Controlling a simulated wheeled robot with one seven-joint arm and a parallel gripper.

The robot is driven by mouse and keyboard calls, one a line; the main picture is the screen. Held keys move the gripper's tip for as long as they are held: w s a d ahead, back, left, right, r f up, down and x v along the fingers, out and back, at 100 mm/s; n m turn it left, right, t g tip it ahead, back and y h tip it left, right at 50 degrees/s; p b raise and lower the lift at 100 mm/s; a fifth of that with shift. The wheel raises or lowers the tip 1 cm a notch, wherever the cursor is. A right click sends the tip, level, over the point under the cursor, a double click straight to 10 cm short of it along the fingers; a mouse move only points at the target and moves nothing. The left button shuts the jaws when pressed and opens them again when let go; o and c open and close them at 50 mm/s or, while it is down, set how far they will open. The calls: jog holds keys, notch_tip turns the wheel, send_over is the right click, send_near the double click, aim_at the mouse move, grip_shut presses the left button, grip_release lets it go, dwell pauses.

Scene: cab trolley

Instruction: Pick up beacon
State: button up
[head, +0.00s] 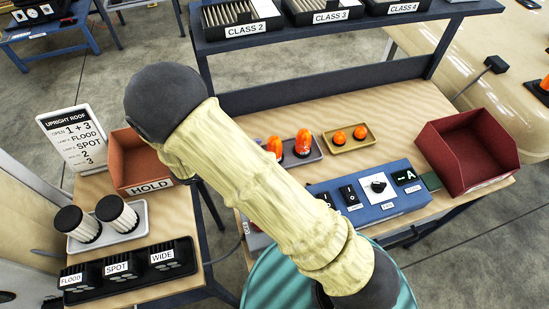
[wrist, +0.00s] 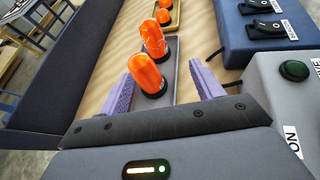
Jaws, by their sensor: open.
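Two orange beacons with black bases stand upright on a grey tray (head: 309,156). The gripper is open and empty; I cannot tell whether a finger touches the near beacon.
A tan tray (head: 329,145) with two smaller orange domes (head: 361,132) lies right of the beacons. A blue switch box (head: 378,211) stands in front, a dark red bin (head: 440,134) at the right. The HOLD bin (head: 122,173) and two ribbed cylinders (head: 116,212) are at the left.

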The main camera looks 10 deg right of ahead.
aim_at(270, 146)
jog(key=a+t, duration=0.1)
jog(key=a+f+n, duration=0.1)
jog(key=w+a+n+t, duration=0.1)
jog(key=shift+a+f+t, duration=0.1)
jog(key=shift+f+t, duration=0.2)
jog(key=p+x, duration=0.1)
jog(key=x, duration=0.5)
jog(key=shift+w+d+f, duration=0.15)
jog(key=shift+d, duration=0.2)
jog(key=shift+d, duration=0.1)
jog(key=shift+w+d+p, duration=0.25)
jog(key=shift+d+p, duration=0.05)
jog(key=shift+p, duration=0.15)
jog(key=p+x, duration=0.1)
jog(key=x, duration=0.3)
jog(key=shift+w+f, duration=0.1)
jog(key=shift+f, duration=0.1)
